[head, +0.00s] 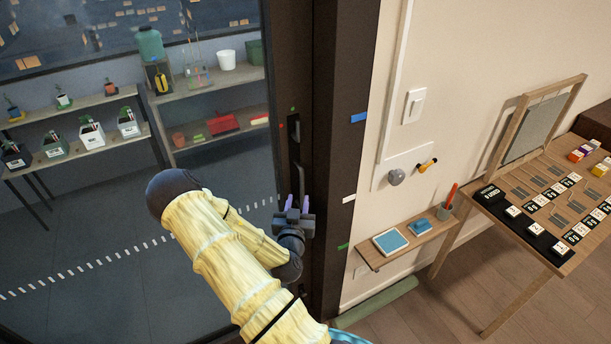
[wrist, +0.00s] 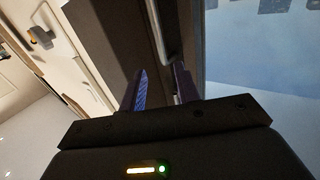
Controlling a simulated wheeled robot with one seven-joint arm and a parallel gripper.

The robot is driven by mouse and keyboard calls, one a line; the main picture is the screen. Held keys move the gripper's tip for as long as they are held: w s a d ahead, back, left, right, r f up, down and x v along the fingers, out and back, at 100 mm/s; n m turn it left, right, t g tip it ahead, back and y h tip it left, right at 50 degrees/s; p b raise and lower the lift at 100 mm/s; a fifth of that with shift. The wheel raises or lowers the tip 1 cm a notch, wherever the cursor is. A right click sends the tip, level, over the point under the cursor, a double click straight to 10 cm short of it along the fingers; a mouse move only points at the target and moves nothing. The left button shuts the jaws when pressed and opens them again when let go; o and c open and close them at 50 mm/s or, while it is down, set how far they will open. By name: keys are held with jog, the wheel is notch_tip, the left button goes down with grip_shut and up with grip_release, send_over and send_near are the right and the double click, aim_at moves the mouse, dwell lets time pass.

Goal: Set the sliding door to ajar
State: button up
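The sliding door is a large glass panel (head: 215,215) with a dark frame (head: 290,60), on the left of the head view. Its stile stands against the dark jamb (head: 345,80), with no clear gap visible. A vertical bar handle (head: 299,178) is on the stile, and it also shows in the wrist view (wrist: 163,35). My gripper (head: 293,203) is at the handle's lower end. In the wrist view, the fingers (wrist: 161,90) are apart, with the handle's end just ahead of and between them. Contact cannot be told.
Shelves (head: 205,85) with pots and boxes stand behind the glass. Right of the jamb are a wall switch (head: 413,106), a small wall shelf (head: 408,243) and a wooden table (head: 520,235) with cards. A green roll (head: 378,302) lies on the floor by the wall.

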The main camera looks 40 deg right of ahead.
aim_at(302, 178)
jog(key=p+x, duration=0.4)
jog(key=x, duration=0.7)
jog(key=shift+w+d, duration=0.1)
jog(key=shift+w, duration=0.05)
grip_shut()
